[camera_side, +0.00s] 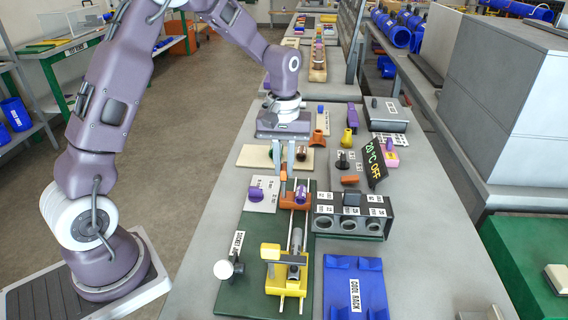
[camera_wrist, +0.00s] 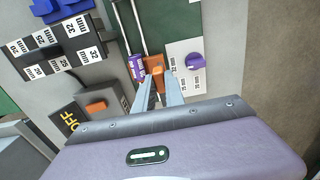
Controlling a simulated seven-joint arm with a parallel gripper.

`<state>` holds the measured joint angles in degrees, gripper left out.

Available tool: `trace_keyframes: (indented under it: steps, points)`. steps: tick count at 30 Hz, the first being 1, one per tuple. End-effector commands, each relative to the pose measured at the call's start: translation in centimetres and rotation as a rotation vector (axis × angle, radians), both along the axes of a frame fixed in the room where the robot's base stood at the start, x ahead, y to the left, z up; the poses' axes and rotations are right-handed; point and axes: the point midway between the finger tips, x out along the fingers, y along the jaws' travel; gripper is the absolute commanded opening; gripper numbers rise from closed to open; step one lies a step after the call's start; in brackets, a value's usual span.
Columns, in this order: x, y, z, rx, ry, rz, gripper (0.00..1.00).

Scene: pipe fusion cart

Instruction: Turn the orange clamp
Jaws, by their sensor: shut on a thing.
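The orange clamp (camera_side: 289,201) sits at the far end of the dark green fusion machine base, around or against a purple pipe piece (camera_side: 301,195). In the wrist view the orange clamp (camera_wrist: 154,64) shows just beyond my fingertips, with the purple pipe piece (camera_wrist: 136,68) to its left. My gripper (camera_side: 284,177) reaches straight down from above. In the wrist view my gripper (camera_wrist: 160,76) has its two grey fingers on either side of an upper orange part of the clamp, shut on it. The fingers hide part of the clamp.
A white dial plate with a purple knob (camera_side: 256,194) lies close on the left. A black heater block with size labels (camera_side: 350,218) stands close on the right. A yellow clamp carriage (camera_side: 272,268) and blue cool rack (camera_side: 338,280) are nearer the camera.

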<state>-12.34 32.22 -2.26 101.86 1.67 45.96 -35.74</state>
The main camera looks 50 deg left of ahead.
Motion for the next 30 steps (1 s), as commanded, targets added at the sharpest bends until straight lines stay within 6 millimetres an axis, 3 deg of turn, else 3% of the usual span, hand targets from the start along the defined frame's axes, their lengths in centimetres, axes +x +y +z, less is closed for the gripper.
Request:
trace_keyframes:
  steps: [11, 30]
  points:
    - [0.01, 0.00, 0.06, -0.001, -0.001, -0.097, 0.00]
    - [0.06, 0.01, 0.11, 0.001, -0.002, -0.676, 0.00]
